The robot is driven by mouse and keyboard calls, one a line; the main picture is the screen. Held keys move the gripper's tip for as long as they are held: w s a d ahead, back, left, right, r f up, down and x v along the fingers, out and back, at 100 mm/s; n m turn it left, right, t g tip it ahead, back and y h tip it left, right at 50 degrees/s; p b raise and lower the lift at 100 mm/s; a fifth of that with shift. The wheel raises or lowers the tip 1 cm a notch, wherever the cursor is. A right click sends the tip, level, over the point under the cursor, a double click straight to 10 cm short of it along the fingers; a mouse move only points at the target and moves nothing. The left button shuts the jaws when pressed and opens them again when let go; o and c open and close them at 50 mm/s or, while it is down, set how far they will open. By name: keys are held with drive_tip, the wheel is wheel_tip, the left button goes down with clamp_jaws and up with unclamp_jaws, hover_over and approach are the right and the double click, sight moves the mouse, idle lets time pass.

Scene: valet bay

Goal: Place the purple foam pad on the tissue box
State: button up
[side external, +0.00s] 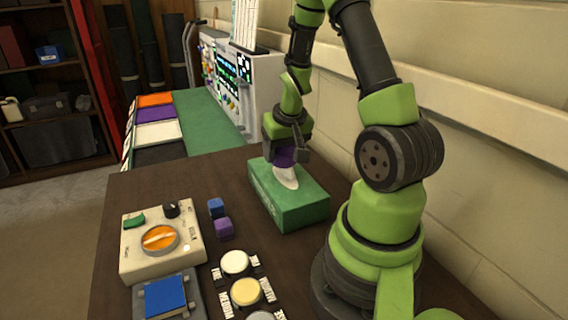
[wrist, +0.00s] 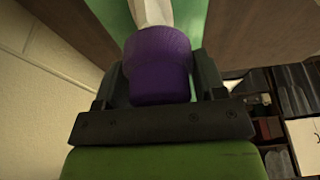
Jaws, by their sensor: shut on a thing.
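The green tissue box (side external: 290,208) stands on the dark table beside my arm's base, with a white tissue (side external: 286,177) sticking up from its top. My gripper (side external: 288,152) is over the box, pointing down. It is shut on the purple foam pad (wrist: 158,62), which looks rounded and sits between both fingers in the wrist view. In the side view the pad (side external: 284,157) is partly hidden by the fingers, just above the tissue. I cannot tell whether the pad touches the tissue.
A small blue block (side external: 216,207) and a purple block (side external: 223,228) lie left of the box. A beige device with an orange dial (side external: 160,238), a blue-topped block (side external: 166,297) and round buttons (side external: 245,291) fill the front. A wall (side external: 470,170) runs behind.

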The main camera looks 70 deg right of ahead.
sight(284, 164)
drive_tip(key=shift+f, duration=1.85)
drive_tip(key=shift+f, duration=0.1)
drive_tip(key=o, duration=0.9)
